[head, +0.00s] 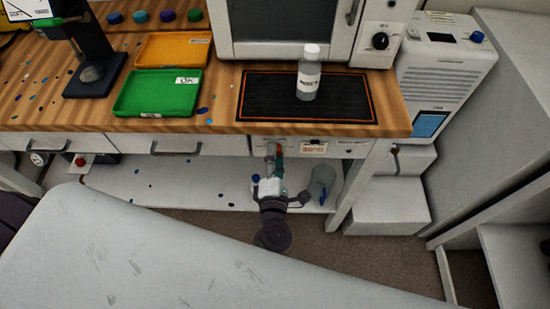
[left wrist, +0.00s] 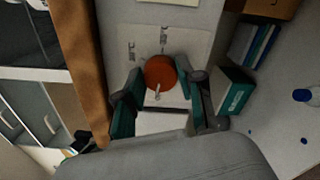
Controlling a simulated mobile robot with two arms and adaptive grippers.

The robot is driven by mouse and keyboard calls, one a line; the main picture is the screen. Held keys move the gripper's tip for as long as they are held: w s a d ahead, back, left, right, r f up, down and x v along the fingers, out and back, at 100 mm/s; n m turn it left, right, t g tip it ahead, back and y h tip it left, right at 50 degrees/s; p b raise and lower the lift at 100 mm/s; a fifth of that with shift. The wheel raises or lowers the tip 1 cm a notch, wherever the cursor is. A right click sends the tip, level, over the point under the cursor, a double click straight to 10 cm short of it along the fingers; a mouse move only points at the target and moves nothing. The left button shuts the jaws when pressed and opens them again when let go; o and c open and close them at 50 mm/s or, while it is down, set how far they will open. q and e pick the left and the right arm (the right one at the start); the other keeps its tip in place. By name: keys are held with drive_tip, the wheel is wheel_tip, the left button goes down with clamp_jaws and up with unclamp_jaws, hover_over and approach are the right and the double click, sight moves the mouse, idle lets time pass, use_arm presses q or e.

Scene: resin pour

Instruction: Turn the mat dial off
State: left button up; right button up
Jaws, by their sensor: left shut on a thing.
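The mat dial (left wrist: 160,72) is a round orange-red knob on a pale front panel, seen in the left wrist view. Its white pointer mark is toward the bottom of that picture. Small dark print sits beside it on the panel; I cannot read it. My left gripper (head: 277,153) reaches up to the panel under the table's front edge, its teal fingers on either side of the dial and shut on it. In the head view the gripper mostly hides the dial. The black mat (head: 260,105) with an orange border lies on the table above. My right gripper is not in view.
A labelled bottle (head: 309,78) stands on the mat. A small display (head: 314,148) is right of the gripper. Green (head: 150,92) and orange (head: 165,50) trays lie at left. A clear container (head: 322,183) stands on the lower shelf (head: 150,185), near my left arm.

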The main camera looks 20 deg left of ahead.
use_arm(q)
drive_tip(key=shift+f+n+b, duration=0.1)
drive_tip(key=shift+n+b, duration=0.25)
drive_tip(key=shift+n, duration=0.35)
drive_tip(key=o, duration=1.1)
drive_tip(key=shift+o, duration=0.2)
drive_tip(key=v, duration=1.2)
